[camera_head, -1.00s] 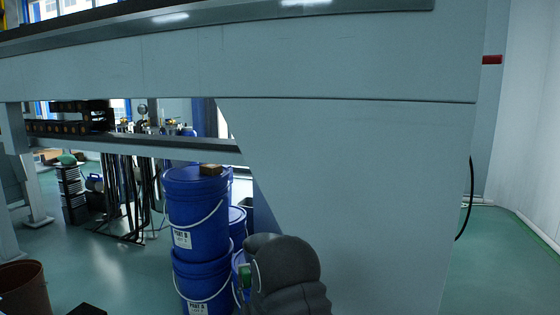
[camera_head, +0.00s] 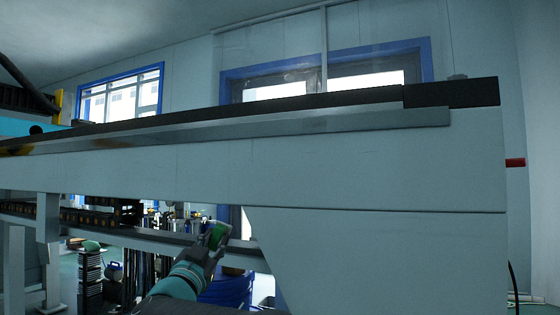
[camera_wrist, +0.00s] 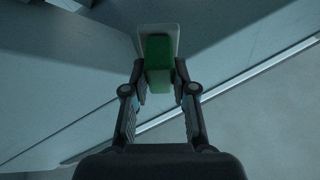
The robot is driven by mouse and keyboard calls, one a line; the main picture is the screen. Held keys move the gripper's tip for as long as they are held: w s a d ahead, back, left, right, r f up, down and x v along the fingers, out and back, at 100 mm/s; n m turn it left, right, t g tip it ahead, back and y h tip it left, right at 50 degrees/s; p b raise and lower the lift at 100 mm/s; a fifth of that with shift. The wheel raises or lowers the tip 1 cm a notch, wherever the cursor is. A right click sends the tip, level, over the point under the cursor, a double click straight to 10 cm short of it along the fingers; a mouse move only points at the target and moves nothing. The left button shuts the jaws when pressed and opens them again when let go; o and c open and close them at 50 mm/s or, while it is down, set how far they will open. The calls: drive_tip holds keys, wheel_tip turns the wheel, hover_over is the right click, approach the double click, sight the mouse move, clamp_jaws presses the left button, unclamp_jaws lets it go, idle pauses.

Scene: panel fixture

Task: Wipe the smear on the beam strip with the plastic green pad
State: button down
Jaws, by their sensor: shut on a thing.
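The green pad (camera_head: 217,234) is held in my gripper (camera_head: 212,246), in front of the pale beam (camera_head: 330,165) and below its lower edge. In the wrist view the green pad (camera_wrist: 158,62) sits between the two fingertips of my gripper (camera_wrist: 160,78), with a pale plate-like face at its far end. The grey metal beam strip (camera_head: 300,124) runs along the upper part of the beam, above and apart from the pad. A brownish patch (camera_head: 22,150) shows at the strip's far left; I cannot tell for sure that it is the smear.
A dark rail (camera_head: 330,100) lies along the beam's top, above the strip. A broad pale panel (camera_head: 380,255) fills the space under the beam at right. Blue buckets (camera_head: 228,288) stand behind my arm. A red piece (camera_head: 514,162) sticks out at the beam's right end.

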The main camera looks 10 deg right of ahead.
drive_tip(key=s+d+r+m+g+h, duration=0.25)
drive_tip(key=s+r, duration=0.45)
drive_tip(key=r, duration=0.4)
drive_tip(key=s+d+r+m+g+h, duration=0.1)
drive_tip(key=s+d+r+m+h, duration=0.25)
drive_tip(key=s+r, duration=0.5)
drive_tip(key=s+d+r+m+g+h, duration=0.1)
drive_tip(key=d+r+m+g+h, duration=0.1)
drive_tip(key=d+r+m+g, duration=0.25)
drive_tip(key=shift+m+t, duration=0.35)
drive_tip(key=shift+t, duration=0.05)
drive_tip(key=shift+w+d+r+p, duration=0.15)
drive_tip(key=shift+w+d+p, duration=0.15)
drive_tip(key=shift+w+d, duration=0.8)
drive_tip(key=shift+w+d+r+p, duration=0.15)
drive_tip(key=shift+w+d+p, duration=0.1)
drive_tip(key=shift+w+d, duration=0.85)
drive_tip(key=shift+w+d+p, duration=0.35)
drive_tip(key=shift+w+p, duration=0.05)
drive_tip(key=shift+w, duration=0.4)
drive_tip(key=shift+s+d, duration=0.1)
drive_tip(key=shift+s+d+b, duration=0.3)
drive_tip(key=shift+s+d, duration=0.8)
drive_tip(key=shift+d, duration=0.3)
drive_tip(key=shift+d+r, duration=0.1)
drive_tip(key=shift+d, duration=0.05)
drive_tip(key=shift+p, duration=0.35)
